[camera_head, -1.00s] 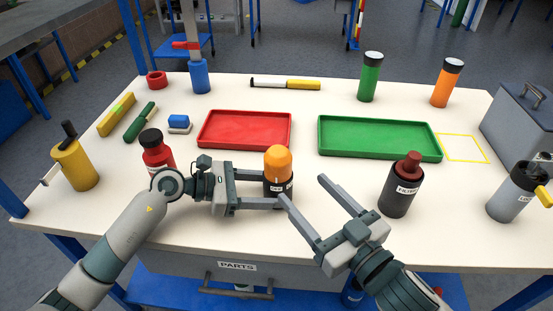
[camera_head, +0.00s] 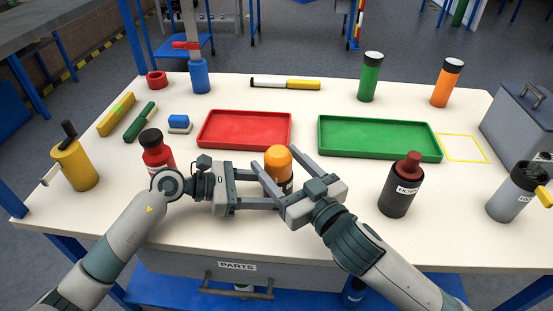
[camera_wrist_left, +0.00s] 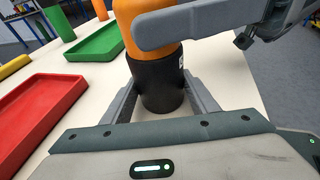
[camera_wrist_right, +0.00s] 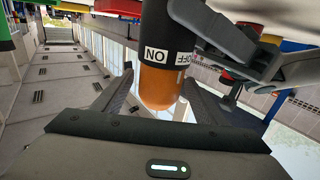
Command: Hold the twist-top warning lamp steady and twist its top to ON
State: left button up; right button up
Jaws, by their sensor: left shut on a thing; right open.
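The warning lamp stands upright on the table, with an orange domed top (camera_head: 278,158) and a black base (camera_wrist_left: 160,82). My left gripper (camera_head: 281,196) is shut on the black base from the left, with a finger on each side in the left wrist view. My right gripper (camera_head: 272,168) is open, its fingers on either side of the orange top, at the height of the top. In the right wrist view the orange top (camera_wrist_right: 160,84) lies between the fingers, with ON and OFF labels (camera_wrist_right: 157,55) on the black base. Part of the lamp is hidden behind the fingers.
A red tray (camera_head: 244,146) and a green tray (camera_head: 380,154) lie behind the lamp. A red bottle (camera_head: 157,155) stands to its left and a dark cylinder with a red top (camera_head: 400,190) to its right. The table front between the arms is clear.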

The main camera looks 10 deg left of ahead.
jog(key=shift+w+a, duration=0.45)
jog(key=shift+w, duration=0.05)
jog(key=shift+c, duration=0.3)
jog(key=c, duration=1)
